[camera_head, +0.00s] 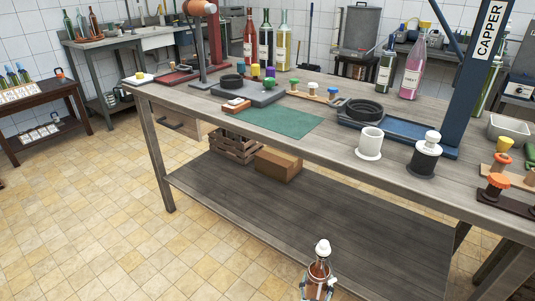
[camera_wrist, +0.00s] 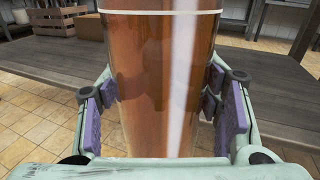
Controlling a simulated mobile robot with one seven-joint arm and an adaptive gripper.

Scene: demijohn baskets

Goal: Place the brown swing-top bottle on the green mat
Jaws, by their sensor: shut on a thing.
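My gripper (camera_head: 318,285) is shut on the brown swing-top bottle (camera_head: 319,268), low in front of the workbench at the bottom of the head view. The bottle is upright with a white stopper on top. In the wrist view the brown glass (camera_wrist: 160,90) fills the middle, with the purple pads of my gripper (camera_wrist: 165,110) on both sides of it. The green mat (camera_head: 278,122) lies flat on the bench top, higher up and farther away than the bottle. Its visible surface is bare.
A white cup (camera_head: 370,144) and a dark jar with a white stopper (camera_head: 426,156) stand to the right. The capper (camera_head: 474,80) rises at the right. The bench's lower shelf (camera_head: 320,212) has much free room.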

